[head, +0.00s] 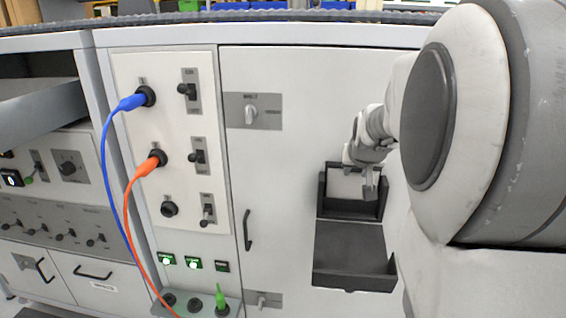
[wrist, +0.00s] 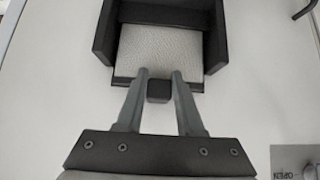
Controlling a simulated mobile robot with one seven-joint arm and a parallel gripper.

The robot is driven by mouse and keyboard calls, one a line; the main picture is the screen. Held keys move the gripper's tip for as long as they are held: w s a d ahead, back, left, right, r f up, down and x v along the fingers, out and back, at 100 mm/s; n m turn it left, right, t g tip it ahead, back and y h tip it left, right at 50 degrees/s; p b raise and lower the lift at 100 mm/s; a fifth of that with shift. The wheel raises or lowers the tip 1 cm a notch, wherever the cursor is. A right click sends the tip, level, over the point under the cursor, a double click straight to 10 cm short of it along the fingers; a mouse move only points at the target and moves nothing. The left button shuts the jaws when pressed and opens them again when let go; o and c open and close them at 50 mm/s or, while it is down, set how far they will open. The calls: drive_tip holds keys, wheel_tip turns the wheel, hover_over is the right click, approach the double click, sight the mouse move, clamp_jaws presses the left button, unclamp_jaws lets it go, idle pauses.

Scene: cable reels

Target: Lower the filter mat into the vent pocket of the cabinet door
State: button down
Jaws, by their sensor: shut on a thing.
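The filter mat (wrist: 160,48) is a pale, textured pad with a dark edge strip and a small dark grip block (wrist: 158,90). My gripper (wrist: 159,82) is shut on that block, one finger on each side. In the wrist view the mat lies between the dark side walls of a vent pocket (wrist: 104,32), its gripped edge sticking out past them. In the head view my gripper (head: 370,190) is at the upper pocket (head: 322,190) on the cabinet door (head: 300,160), with the pale mat (head: 346,186) beside it. How deep the mat sits cannot be told.
Blue (head: 106,150) and orange (head: 128,215) cables hang on the left panel. The door between is clear.

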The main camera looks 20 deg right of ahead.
unclamp_jaws()
idle(0.5)
drive_tip(key=shift+r, duration=0.1)
